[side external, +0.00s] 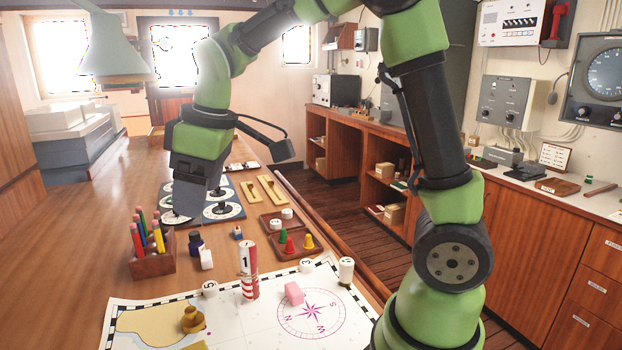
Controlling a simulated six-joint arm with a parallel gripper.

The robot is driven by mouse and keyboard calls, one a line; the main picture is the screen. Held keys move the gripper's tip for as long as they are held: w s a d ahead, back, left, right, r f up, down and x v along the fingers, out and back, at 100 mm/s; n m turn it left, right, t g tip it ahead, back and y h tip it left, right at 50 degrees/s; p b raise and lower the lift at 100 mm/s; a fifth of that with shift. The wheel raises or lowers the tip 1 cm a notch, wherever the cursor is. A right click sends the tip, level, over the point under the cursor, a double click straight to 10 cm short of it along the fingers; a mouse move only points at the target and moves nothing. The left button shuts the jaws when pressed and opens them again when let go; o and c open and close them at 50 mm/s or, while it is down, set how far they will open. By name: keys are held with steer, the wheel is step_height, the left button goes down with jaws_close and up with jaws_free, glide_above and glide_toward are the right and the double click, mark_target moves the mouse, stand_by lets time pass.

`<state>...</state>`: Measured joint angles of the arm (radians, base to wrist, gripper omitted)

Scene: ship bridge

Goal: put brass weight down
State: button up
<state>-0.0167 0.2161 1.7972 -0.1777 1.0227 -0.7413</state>
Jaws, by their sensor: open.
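The brass weight (192,319) stands upright on the chart (245,325), on its tan printed area near the front edge of the picture. Nothing holds it. My gripper (184,212) is open and points down over the far part of the table, above the round dials on a dark board (222,212). It is well apart from the brass weight. The dark fingers are seen edge-on, and I cannot tell whether anything lies between them.
An ink bottle (196,243), a red-striped cylinder (249,275), a pink block (293,293) and numbered white pieces stand nearby. A tray with coloured cones (290,256) lies at right. The table's left side is clear.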

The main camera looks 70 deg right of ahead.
steer(key=s+r+m+t, duration=0.2)
steer(key=s+m, duration=0.2)
steer(key=s, duration=0.4)
steer(key=s+r+m+t+y, duration=0.1)
steer(key=s+r+m+t, duration=0.1)
steer(key=s+m, duration=0.3)
steer(key=s+a, duration=0.1)
steer(key=s, duration=0.3)
